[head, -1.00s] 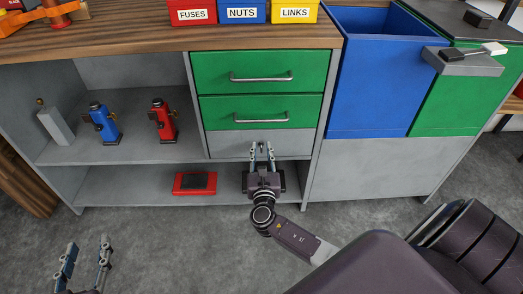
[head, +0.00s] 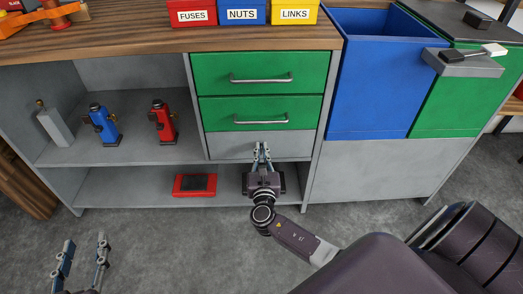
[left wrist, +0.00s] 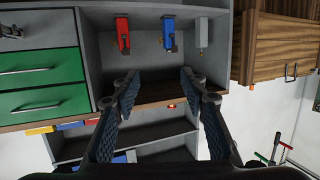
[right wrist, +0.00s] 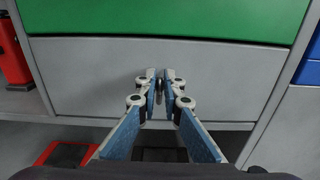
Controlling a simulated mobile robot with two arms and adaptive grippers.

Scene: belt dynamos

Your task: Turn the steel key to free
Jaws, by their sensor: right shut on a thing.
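The steel key is at the grey panel (right wrist: 80,80) below the two green drawers; in the right wrist view it is mostly hidden between the fingertips of my right gripper (right wrist: 160,88). That gripper is shut on the key, pointing straight at the panel. In the head view the right gripper (head: 261,150) also meets the grey panel (head: 225,145) near its middle, and the key is hidden there. I cannot tell the key's angle. My left gripper (head: 80,262) is open and empty, low at the front left, away from the cabinet; it also shows open in the left wrist view (left wrist: 160,80).
Two green drawers (head: 215,73) with bar handles sit above the panel. A blue device (head: 103,123) and a red one (head: 162,122) stand on the left shelf beside a grey block (head: 54,126). A red box (head: 195,185) lies on the bottom shelf. The floor in front is clear.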

